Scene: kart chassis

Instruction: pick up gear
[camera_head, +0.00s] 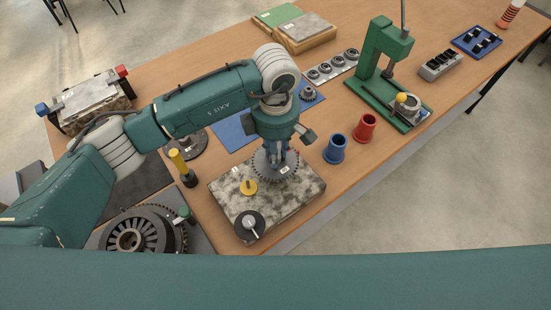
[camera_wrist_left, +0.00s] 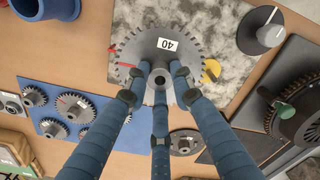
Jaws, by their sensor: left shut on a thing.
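A dark grey toothed gear (camera_head: 266,172) with a white label reading 40 is at my left gripper (camera_head: 276,152), over the far part of a grey mottled plate. In the wrist view the gear (camera_wrist_left: 135,52) faces the camera, and the three blue fingers of my left gripper (camera_wrist_left: 160,84) are closed around its central hub. Whether the gear touches the plate or hangs just above it, I cannot tell. My right gripper is not in view.
The mottled plate (camera_head: 306,187) carries a yellow knob (camera_head: 249,187) and a black-and-grey dial (camera_head: 249,224). Blue (camera_head: 335,149) and red (camera_head: 365,127) cups stand to the right. A blue mat (camera_head: 228,130) lies behind; a green press (camera_head: 385,65) stands beyond.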

